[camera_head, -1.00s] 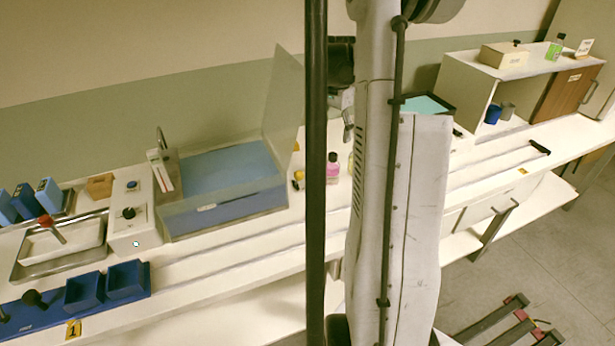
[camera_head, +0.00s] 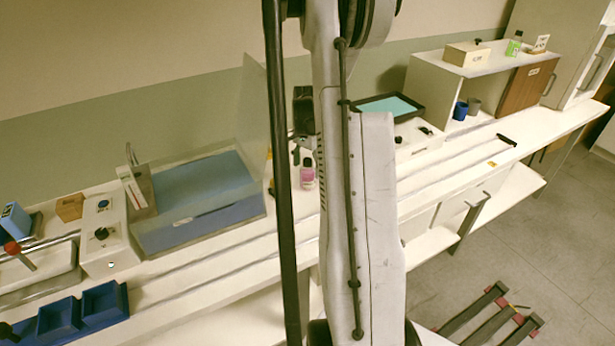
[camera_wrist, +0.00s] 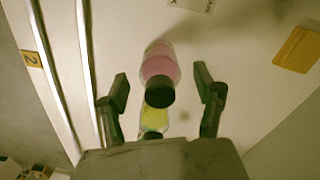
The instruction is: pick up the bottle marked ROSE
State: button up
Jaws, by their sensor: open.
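A bottle of pink liquid with a black cap (camera_wrist: 161,72) stands between and beyond my gripper's fingertips in the wrist view; it also shows in the head view (camera_head: 307,174), just right of my dark vertical post. A bottle with yellow-green liquid (camera_wrist: 154,119) is partly hidden behind my gripper's body in the wrist view. No ROSE marking is readable on either bottle. My gripper (camera_wrist: 162,88) is open, with one finger on each side of the pink bottle's cap and a gap at both sides. In the head view my gripper (camera_head: 297,148) is largely hidden by my arm.
A blue basin (camera_head: 200,190) with a clear upright panel stands left of the bottles. A dark tray with a teal surface (camera_head: 390,106) is to the right. A white shelf unit (camera_head: 440,85) stands farther right. A yellow block (camera_wrist: 297,50) lies near the pink bottle. Rails run along the bench front.

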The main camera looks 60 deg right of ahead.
jog(key=shift+f, duration=1.2)
jog(key=c, duration=1.4)
jog(key=shift+c, duration=0.2)
jog(key=shift+r, duration=0.15)
